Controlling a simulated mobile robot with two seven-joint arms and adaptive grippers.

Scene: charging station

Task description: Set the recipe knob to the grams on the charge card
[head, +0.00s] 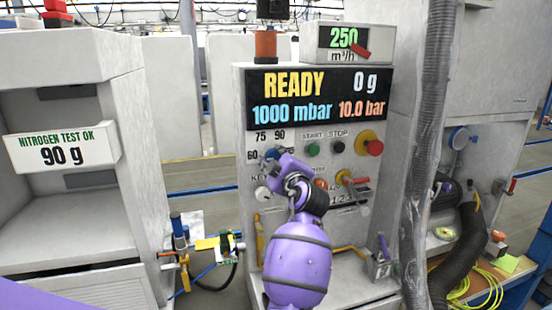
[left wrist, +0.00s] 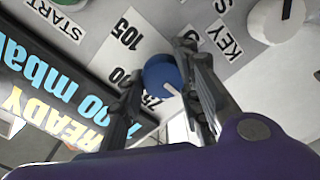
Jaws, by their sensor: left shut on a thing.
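The charge card (head: 62,148) at the left reads "NITROGEN TEST OK" and 90 g. The blue recipe knob (left wrist: 162,73) is on the grey panel, with printed numbers around it. In the head view the knob (head: 271,154) is mostly covered by my left gripper (head: 277,160). In the left wrist view my left gripper (left wrist: 158,92) is shut on the knob, with a finger on each side. The knob's white pointer line aims to the lower right there, away from the 105 and 90 marks. The 60 mark shows left of the knob in the head view. My right gripper is not in view.
The display (head: 318,97) reads READY, 0 g, 1000 mbar and 10.0 bar. Near the knob are a white key knob (left wrist: 277,18), a green start button (head: 312,149), a black stop button (head: 338,147) and a red emergency button (head: 374,147). A grey hose (head: 423,130) hangs at the right.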

